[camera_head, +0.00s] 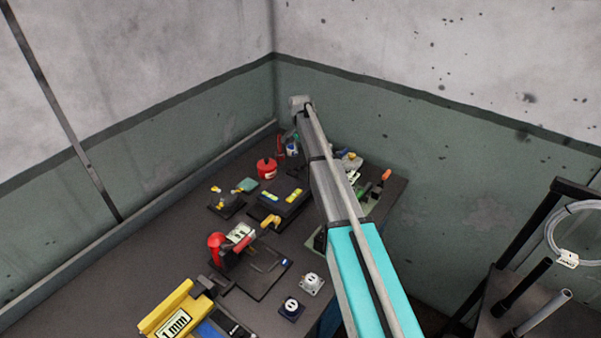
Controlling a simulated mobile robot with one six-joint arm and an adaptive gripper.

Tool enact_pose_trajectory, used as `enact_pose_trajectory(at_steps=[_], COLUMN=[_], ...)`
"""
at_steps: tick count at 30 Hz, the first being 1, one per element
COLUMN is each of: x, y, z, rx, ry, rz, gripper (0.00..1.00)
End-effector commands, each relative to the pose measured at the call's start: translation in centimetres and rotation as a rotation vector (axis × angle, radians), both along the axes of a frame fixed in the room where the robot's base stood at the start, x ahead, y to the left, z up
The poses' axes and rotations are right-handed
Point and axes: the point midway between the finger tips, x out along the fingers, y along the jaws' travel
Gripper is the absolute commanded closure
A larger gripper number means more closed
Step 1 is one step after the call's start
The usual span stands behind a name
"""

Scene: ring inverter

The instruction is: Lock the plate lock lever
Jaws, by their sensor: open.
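I cannot make out for certain which part is the plate lock lever. A dark fixture with a red round knob (216,241) and a red handle (243,243) stands on the bench near its middle. A pale patterned piece (239,232) sits at this fixture, and a flat dark plate (265,268) lies to its right. My arm reaches from the bottom of the picture up over the bench to a grey joint near the far corner. My gripper does not show; the arm hides part of the bench.
The dark workbench (118,288) runs along the left wall. It holds a red can (266,168), a dark box with yellow parts (284,202), two sockets (312,283), and a yellow "1 mm" block (172,318). A dark rack with a coiled cable (575,235) stands at right.

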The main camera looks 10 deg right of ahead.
Motion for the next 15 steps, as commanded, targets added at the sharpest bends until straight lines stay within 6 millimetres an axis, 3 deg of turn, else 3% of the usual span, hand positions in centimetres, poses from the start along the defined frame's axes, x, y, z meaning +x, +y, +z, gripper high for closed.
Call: enact_pose_trajectory(at_steps=[15], x=[-0.1], y=[-0.2], z=[-4.3], rx=[0.000], ry=[0.000], rz=[-0.001], gripper=[0.40])
